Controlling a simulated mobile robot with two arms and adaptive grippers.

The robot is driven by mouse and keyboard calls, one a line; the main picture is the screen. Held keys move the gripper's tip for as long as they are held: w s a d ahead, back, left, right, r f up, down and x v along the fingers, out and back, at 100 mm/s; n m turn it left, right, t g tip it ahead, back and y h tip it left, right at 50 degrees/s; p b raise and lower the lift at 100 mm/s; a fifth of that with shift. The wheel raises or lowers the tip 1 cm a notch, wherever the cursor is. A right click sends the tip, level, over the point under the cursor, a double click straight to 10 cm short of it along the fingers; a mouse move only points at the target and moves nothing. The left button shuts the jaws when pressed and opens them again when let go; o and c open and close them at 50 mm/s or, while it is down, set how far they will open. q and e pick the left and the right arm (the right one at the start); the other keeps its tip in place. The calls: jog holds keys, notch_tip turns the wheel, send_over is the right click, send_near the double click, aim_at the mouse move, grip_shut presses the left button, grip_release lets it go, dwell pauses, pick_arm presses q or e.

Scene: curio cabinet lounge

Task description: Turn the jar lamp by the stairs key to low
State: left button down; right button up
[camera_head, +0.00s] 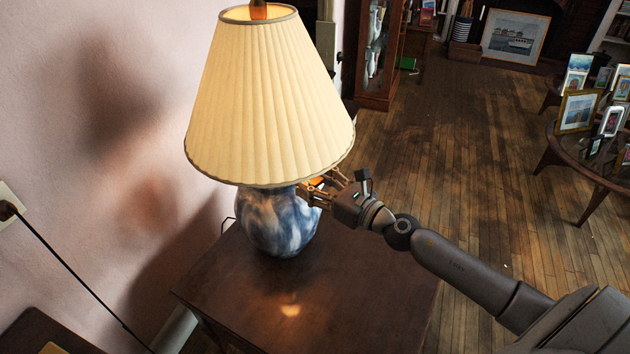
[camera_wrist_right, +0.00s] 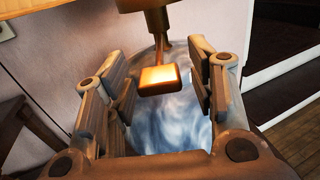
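The jar lamp has a pleated cream shade (camera_head: 265,100) over a blue and white marbled jar base (camera_head: 275,225). It stands upright, and its shade glows warmly. In the right wrist view, the lamp key (camera_wrist_right: 160,80) is a small flat piece on a stem below a brass-coloured socket (camera_wrist_right: 148,24). My right gripper (camera_head: 313,190) is under the shade's right edge, beside the jar's upper part. Its fingers are open on either side of the key, with visible gaps. The key's setting cannot be read. My left gripper is not in view.
The lamp stands on a dark wooden table (camera_head: 330,300) against a pink wall (camera_head: 110,130). The shade hangs close above my right gripper. A round table (camera_head: 600,165) with framed pictures stands at the right. Wooden floor (camera_head: 470,130) lies open between them.

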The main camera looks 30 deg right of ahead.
jog(key=v, duration=1.2)
dwell(0.7)
